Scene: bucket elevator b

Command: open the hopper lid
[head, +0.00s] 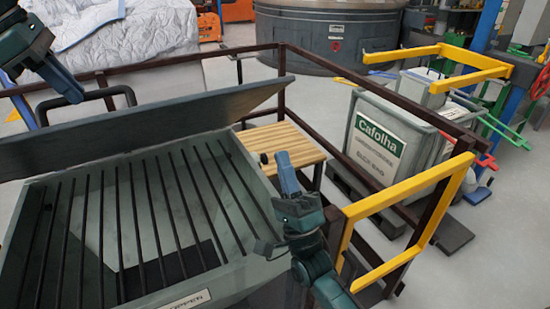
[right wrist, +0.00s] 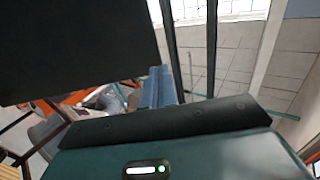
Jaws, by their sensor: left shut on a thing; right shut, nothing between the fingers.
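The grey hopper lid (head: 150,120) is raised and stands tilted along the far side of the hopper (head: 228,275) in the head view. The hopper's barred grate (head: 135,220) is exposed below it. A black lid handle (head: 118,90) sticks up behind the lid's top edge. My left gripper (head: 72,92) is shut on this handle at the upper left; its fingertips are hard to make out. My right gripper (head: 285,165) is shut and empty, pointing up near the hopper's right rim. Its blue fingers show in the right wrist view (right wrist: 160,85), beside a dark panel that looks like the lid (right wrist: 75,45).
Brown rails (head: 340,72) surround the platform. A yellow gate frame (head: 405,190) stands at the right, close to my right arm. A slatted wooden surface (head: 280,142) lies behind my right gripper. A Cafolha-labelled grey bin (head: 420,125) stands beyond the rail.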

